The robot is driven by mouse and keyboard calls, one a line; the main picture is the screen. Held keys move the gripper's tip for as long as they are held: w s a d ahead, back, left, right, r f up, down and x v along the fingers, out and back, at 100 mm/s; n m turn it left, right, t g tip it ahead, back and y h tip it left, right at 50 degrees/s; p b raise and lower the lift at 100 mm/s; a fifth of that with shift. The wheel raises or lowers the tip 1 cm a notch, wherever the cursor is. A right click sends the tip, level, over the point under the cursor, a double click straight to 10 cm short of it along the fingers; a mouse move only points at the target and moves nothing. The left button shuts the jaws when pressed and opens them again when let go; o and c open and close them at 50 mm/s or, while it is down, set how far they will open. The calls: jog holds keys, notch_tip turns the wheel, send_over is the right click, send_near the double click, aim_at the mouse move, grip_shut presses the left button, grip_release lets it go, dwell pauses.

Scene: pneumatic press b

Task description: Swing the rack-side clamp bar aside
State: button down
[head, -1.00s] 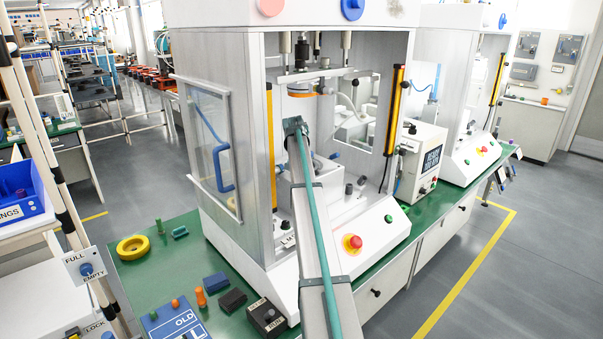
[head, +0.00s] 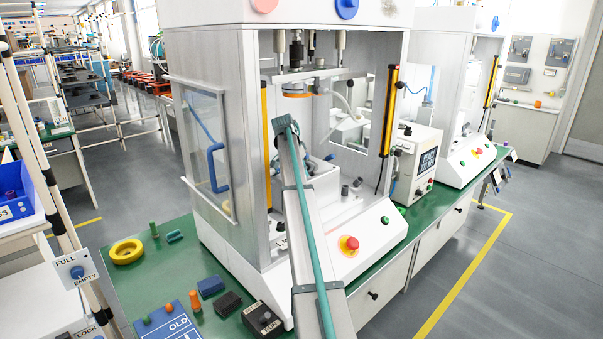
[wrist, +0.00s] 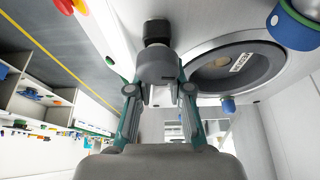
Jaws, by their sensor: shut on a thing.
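In the wrist view, my gripper (wrist: 158,92) has its two teal fingers on either side of a grey metal piece (wrist: 156,68) topped by a black ribbed knob (wrist: 157,31), and is shut on it. I cannot tell for sure whether this piece is part of the rack-side clamp bar. Beside it lies a round recess with a dark inside and a white label (wrist: 242,62). In the head view, my arm reaches into the open front of the white press (head: 228,150); its fingertips and the clamp bar are hidden behind the arm.
Blue knobs (wrist: 292,22) stand close right of the gripper in the wrist view. An orange-ringed press head (head: 297,89) hangs above the arm.

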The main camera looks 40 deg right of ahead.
jog(key=c, duration=1.1)
grip_release()
jog(key=shift+o, duration=0.2)
jog(key=shift+v, duration=3.8)
jog(key=shift+s, duration=0.1)
